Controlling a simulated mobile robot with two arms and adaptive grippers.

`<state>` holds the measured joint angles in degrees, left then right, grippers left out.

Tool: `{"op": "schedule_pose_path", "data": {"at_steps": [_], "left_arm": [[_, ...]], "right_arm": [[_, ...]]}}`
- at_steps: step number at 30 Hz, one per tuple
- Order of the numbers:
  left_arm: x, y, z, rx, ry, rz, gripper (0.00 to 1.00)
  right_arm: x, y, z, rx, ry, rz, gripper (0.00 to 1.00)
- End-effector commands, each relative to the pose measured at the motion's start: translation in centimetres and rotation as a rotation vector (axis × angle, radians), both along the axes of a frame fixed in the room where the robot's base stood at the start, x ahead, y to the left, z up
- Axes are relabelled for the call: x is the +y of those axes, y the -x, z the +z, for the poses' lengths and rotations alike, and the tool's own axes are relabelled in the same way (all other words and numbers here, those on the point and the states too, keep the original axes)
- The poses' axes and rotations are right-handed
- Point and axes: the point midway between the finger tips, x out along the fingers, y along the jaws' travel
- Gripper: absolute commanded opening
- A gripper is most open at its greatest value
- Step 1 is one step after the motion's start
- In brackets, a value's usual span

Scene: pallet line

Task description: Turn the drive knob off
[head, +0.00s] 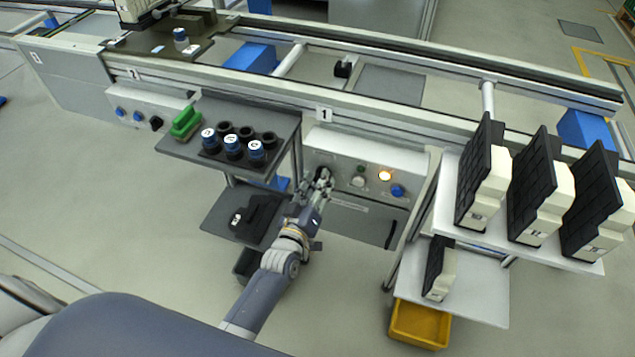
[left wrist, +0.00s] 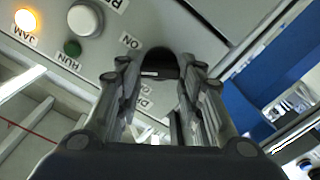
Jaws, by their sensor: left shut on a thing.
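The drive knob (left wrist: 160,62) is black with a white mark and sits on the grey control panel (left wrist: 185,25). My left gripper (left wrist: 153,80) is shut on the knob, with one finger on each side of it. An ON label (left wrist: 130,41) shows beside the knob; other lettering below it is partly covered by the fingers. In the head view my left gripper (head: 322,178) reaches the left end of the panel (head: 340,150) and mostly hides the knob. My right gripper is not in view.
An amber JAM lamp (left wrist: 27,20) is lit; the green RUN lamp (left wrist: 73,48) looks dark. A white button (left wrist: 85,18) is near them. A shelf with black and blue cups (head: 180,150) stands left of the panel, a white rack (head: 445,215) right.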

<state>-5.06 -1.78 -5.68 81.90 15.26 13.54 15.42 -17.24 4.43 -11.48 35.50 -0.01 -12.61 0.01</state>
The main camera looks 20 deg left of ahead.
Motion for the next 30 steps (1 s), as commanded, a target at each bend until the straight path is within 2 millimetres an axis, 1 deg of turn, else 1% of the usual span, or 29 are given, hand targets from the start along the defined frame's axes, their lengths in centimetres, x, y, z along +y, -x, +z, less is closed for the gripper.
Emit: {"op": "schedule_pose_path", "data": {"at_steps": [8, 21, 30], "left_arm": [[0.1, 0.0, -0.1, 0.008, 0.264, 0.0, 0.11], [0.2, 0.0, -0.3, 0.021, 0.675, 0.001, 0.11], [0.2, 0.0, -0.3, 0.029, 0.888, 0.0, 0.11]], "right_arm": [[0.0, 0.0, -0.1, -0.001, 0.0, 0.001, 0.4], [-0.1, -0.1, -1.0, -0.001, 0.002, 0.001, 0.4], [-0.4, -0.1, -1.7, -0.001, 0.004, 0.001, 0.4]]}}
